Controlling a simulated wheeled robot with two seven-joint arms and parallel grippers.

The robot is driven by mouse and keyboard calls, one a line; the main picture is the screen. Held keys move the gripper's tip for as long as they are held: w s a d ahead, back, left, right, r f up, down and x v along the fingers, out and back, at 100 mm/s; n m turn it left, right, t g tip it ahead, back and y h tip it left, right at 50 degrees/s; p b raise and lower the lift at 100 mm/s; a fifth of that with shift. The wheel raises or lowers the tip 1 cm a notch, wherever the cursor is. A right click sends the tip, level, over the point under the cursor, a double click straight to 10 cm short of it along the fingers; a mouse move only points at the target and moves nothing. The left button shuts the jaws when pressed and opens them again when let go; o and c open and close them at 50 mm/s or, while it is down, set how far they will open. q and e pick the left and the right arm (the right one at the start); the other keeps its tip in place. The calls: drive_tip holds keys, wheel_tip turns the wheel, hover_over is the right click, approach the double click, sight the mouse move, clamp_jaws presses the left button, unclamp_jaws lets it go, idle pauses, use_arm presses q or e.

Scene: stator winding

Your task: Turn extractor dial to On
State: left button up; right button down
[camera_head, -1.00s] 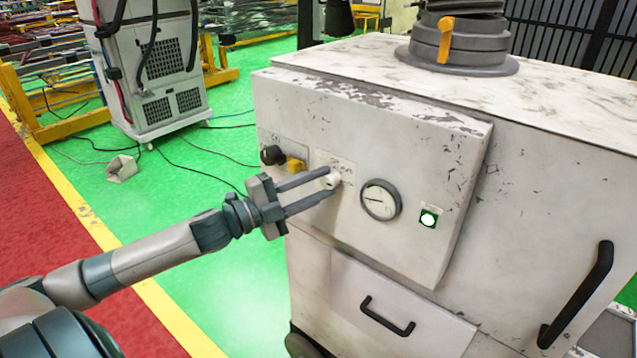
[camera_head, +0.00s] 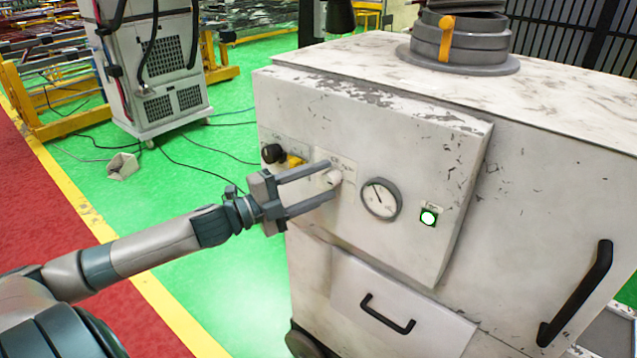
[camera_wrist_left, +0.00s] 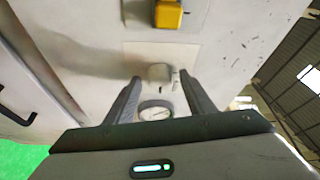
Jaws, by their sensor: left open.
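The extractor (camera_head: 560,150) is a worn white cabinet with a raised control panel on its front. A small white dial (camera_head: 331,178) sits on a pale plate on that panel, left of a round gauge (camera_head: 381,199). My left gripper (camera_head: 331,180) is open, with one finger above the dial and one below it. In the left wrist view the dial (camera_wrist_left: 160,73) shows between the two spread fingertips (camera_wrist_left: 162,88). I cannot tell whether the fingers touch it. The gauge needle points to the upper left. My right gripper is not in view.
A black knob (camera_head: 273,153) and a yellow switch (camera_head: 295,161) sit left of the dial. A lit green button (camera_head: 429,217) is right of the gauge. A drawer handle (camera_head: 387,316) sticks out below. Green floor (camera_head: 215,285) lies open at the left.

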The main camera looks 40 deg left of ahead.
use_arm(q)
drive_tip(key=shift+s+a, duration=0.1)
drive_tip(key=shift+b+v, duration=0.6)
drive_tip(key=shift+v, duration=0.7)
drive_tip(key=b+v, duration=0.2)
drive_tip(key=v, duration=1.2)
drive_tip(key=shift+s, duration=0.25)
